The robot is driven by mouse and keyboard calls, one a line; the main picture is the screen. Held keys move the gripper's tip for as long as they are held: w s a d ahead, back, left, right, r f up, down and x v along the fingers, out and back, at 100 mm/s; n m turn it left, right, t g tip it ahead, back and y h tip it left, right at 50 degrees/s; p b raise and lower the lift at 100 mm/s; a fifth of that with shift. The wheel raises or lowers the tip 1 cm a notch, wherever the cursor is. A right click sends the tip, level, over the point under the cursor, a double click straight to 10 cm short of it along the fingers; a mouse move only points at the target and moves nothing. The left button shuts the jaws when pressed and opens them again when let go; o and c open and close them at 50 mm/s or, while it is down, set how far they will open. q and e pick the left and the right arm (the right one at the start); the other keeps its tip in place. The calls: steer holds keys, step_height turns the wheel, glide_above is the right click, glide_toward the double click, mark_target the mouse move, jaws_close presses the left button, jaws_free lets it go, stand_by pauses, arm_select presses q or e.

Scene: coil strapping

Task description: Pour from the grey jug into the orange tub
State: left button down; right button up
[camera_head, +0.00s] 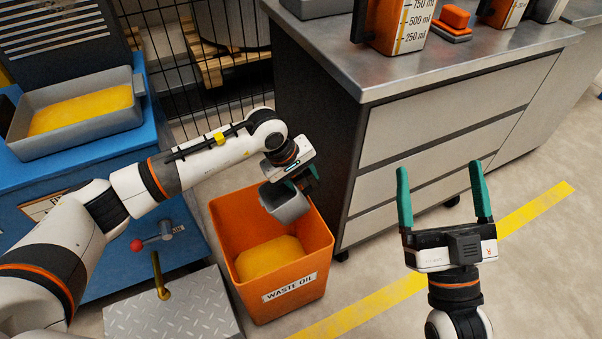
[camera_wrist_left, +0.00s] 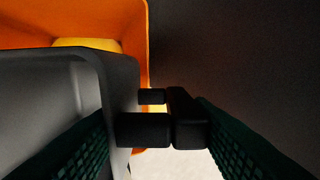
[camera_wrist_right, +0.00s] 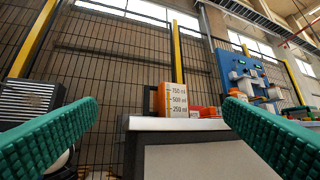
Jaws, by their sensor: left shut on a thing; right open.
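The grey jug (camera_head: 287,205) hangs over the orange tub (camera_head: 295,278), above its back right part, and looks somewhat tilted. My left gripper (camera_head: 306,181) is shut on the jug at its dark handle (camera_wrist_left: 160,130). In the left wrist view the jug's grey body (camera_wrist_left: 40,100) fills the left side. The tub stands on the floor, is labelled "WASTE OIL" and holds yellow liquid (camera_head: 270,258). No stream shows between jug and tub, and I cannot tell what is in the jug. My right gripper (camera_head: 445,195) is open and empty, well to the right of the tub.
A grey tray with yellow liquid (camera_head: 75,115) sits on a blue machine at left. A steel-topped cabinet (camera_head: 400,75) stands just behind the tub at right, with an orange measuring container (camera_head: 400,25) on it. A metal plate (camera_head: 170,305) lies left of the tub. Floor at right is clear.

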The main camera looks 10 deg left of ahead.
arm_select(q)
steer(key=shift+w+d+f+g+y, duration=0.1)
steer(key=shift+d+f+g+y, duration=0.05)
steer(key=shift+f+g+y, duration=0.35)
steer(key=shift+w+d+f+g+y, duration=0.1)
steer(key=shift+f+g+y, duration=0.15)
steer(key=shift+y, duration=0.35)
steer(key=shift+f+g+y+b, duration=0.45)
steer(key=shift+f+y+b, duration=0.15)
steer(key=shift+f, duration=0.2)
arm_select(e)
steer(key=shift+s+d+r+t+y, duration=0.15)
steer(key=shift+s+r+t+y, duration=0.45)
steer(key=shift+s+r+t, duration=0.75)
